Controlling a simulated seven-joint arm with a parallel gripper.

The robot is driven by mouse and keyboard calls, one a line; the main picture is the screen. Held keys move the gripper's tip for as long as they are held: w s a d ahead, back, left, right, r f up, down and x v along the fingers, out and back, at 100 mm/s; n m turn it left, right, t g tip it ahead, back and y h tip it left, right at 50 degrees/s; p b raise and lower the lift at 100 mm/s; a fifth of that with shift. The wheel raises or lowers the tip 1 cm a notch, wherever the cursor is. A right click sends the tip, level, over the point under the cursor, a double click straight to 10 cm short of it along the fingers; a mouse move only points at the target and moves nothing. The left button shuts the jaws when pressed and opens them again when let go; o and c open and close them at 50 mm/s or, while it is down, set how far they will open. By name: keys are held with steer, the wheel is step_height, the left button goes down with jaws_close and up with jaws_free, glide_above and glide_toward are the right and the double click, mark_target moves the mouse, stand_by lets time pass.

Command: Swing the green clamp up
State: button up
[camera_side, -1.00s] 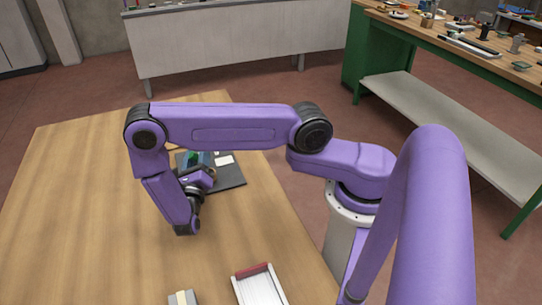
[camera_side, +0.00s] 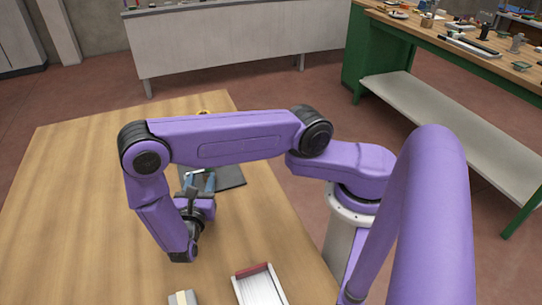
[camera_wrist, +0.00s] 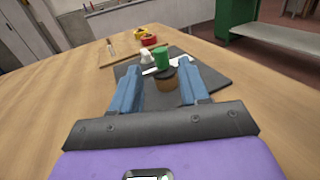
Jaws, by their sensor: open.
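The green clamp (camera_wrist: 161,59) shows in the wrist view as a small green block above a brown round piece (camera_wrist: 165,84) with a dark top. A white flat part (camera_wrist: 158,70) sits beside it. They stand at a dark mat (camera_wrist: 207,73). My gripper (camera_wrist: 158,72) is open, its two blue fingers apart on either side of the clamp in the picture, with nothing between them that I can see held. In the side view my gripper (camera_side: 198,181) is at the near left edge of the dark mat (camera_side: 229,177). The clamp is hidden there by my arm.
A white tray with a red edge (camera_side: 259,287) and a small grey block (camera_side: 183,298) lie at the table's near side. Yellow and red items (camera_wrist: 148,38) and a wooden board (camera_wrist: 122,51) lie beyond the mat. The left of the wooden table (camera_side: 70,210) is clear.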

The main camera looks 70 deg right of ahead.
steer(key=v, duration=0.4)
steer(key=shift+a+r, duration=0.1)
steer(key=shift+r, duration=0.1)
steer(key=shift+s+d+r+m+g+y, duration=0.15)
steer(key=shift+s+r+m+g, duration=0.05)
steer(key=shift+r+m+g, duration=0.25)
steer(key=shift+s+d+r+m+g+y, duration=0.15)
steer(key=shift+r+m+g, duration=0.2)
steer(key=shift+r+g, duration=0.1)
steer(key=s+d+r+m+g+y, duration=0.2)
steer(key=s+r+m+y, duration=0.1)
steer(key=s+r+y, duration=0.3)
steer(key=s+d+r+m+g+y, duration=0.2)
steer(key=s+r+y, duration=0.4)
steer(key=s, duration=0.5)
steer(key=shift+r+m+g+y, duration=0.15)
steer(key=shift+m+g+y, duration=0.35)
steer(key=shift+m+y, duration=0.7)
steer(key=shift+w, duration=0.15)
